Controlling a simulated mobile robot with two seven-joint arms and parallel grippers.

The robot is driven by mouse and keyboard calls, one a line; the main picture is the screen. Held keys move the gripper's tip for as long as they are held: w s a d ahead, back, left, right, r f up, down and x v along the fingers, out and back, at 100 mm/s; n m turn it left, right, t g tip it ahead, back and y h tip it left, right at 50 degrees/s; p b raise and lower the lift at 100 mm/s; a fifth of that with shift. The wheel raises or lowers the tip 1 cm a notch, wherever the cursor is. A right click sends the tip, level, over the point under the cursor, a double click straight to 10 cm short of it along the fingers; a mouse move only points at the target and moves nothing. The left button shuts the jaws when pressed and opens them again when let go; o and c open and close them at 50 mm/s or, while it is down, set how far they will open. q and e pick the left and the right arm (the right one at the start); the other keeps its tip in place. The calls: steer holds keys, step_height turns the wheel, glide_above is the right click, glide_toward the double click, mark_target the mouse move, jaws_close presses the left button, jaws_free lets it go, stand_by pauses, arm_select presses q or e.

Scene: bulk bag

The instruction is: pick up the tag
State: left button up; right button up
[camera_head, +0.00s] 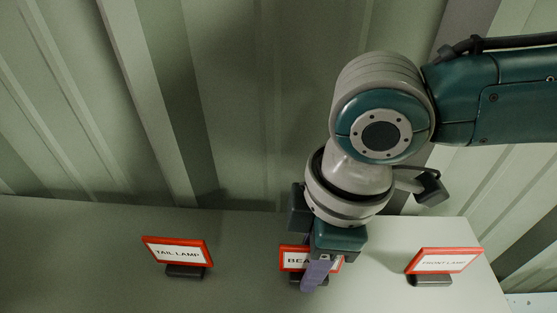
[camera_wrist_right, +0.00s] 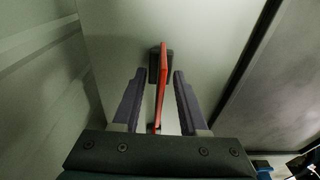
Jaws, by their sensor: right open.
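Three red-framed tags with white faces stand in dark bases on the grey-green table (camera_head: 90,255). The left tag (camera_head: 177,252) reads "TAIL-LAMP". The middle tag (camera_head: 293,260) begins "BEA"; the rest of its text is hidden behind my right gripper (camera_head: 318,275). The right tag (camera_head: 443,262) reads "FRONT LAMP". In the right wrist view my right gripper (camera_wrist_right: 157,95) is open, with its two fingers on either side of a red tag (camera_wrist_right: 161,85) seen edge-on. Gaps show between the tag and both fingers. My left gripper is not in view.
A ribbed metal wall (camera_head: 220,100) rises behind the table. The table's right edge is just beyond the right tag. Table between the left and middle tags is clear. Small blue and dark objects (camera_wrist_right: 263,168) show at the wrist view's lower right.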

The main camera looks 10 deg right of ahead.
jaws_close()
steer(key=shift+r, duration=0.15)
stand_by(0.6)
